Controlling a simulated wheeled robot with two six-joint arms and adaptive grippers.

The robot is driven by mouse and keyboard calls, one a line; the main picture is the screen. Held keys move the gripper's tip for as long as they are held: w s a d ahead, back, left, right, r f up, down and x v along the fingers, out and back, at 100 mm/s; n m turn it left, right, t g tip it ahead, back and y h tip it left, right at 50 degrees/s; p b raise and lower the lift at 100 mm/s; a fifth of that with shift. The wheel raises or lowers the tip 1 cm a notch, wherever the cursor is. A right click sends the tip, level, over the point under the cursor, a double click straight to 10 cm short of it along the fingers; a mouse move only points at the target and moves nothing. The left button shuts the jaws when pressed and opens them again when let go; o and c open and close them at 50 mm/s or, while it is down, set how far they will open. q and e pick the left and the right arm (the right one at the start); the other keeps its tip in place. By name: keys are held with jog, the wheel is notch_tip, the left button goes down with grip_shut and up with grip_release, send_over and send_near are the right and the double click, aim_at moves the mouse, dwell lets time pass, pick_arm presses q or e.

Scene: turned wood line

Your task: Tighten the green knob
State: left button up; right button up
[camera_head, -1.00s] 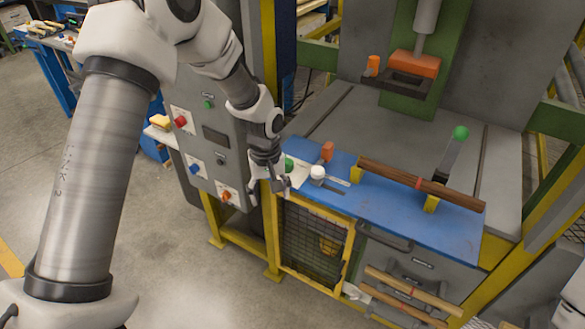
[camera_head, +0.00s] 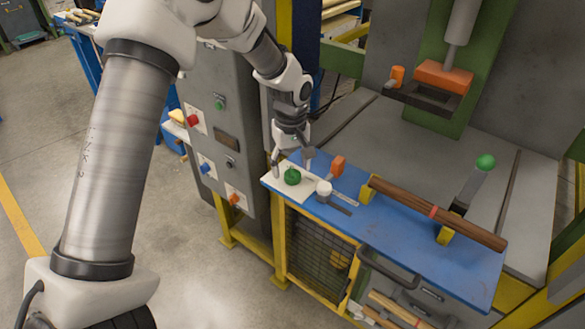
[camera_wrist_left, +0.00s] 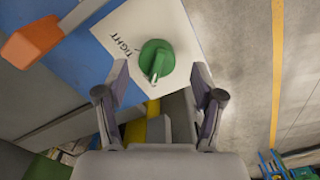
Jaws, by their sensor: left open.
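The green knob (camera_head: 292,176) sits on a white plate (camera_head: 284,191) at the left end of the blue bench top. In the left wrist view the knob (camera_wrist_left: 156,60) has a raised grip with a pale mark pointing down in the picture, and the plate (camera_wrist_left: 112,32) reads "TIGHT" to its left. My left gripper (camera_head: 292,168) is open and empty, just behind the knob in the head view. In the left wrist view its fingertips (camera_wrist_left: 160,72) stand apart on either side of the knob, with gaps to it. My right gripper is not in view.
On the blue bench top (camera_head: 400,240) are an orange block (camera_head: 337,166), a white-topped part (camera_head: 324,188) and a dark wooden bar (camera_head: 437,212) on yellow supports. A grey control panel (camera_head: 222,130) stands left of the bench. A green-balled lever (camera_head: 485,162) rises at right.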

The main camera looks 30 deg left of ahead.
pick_arm(q)
jog(key=shift+w+d+f, duration=0.1)
jog(key=shift+w+f, duration=0.05)
jog(key=shift+f, duration=0.45)
jog(key=shift+w+d+f, duration=0.1)
jog(key=shift+f, duration=0.45)
jog(key=shift+s+a+r, duration=0.1)
jog(key=shift+s, duration=0.05)
jog(key=shift+c, duration=1)
jog(key=c, duration=0.9)
jog(key=shift+c, duration=0.2)
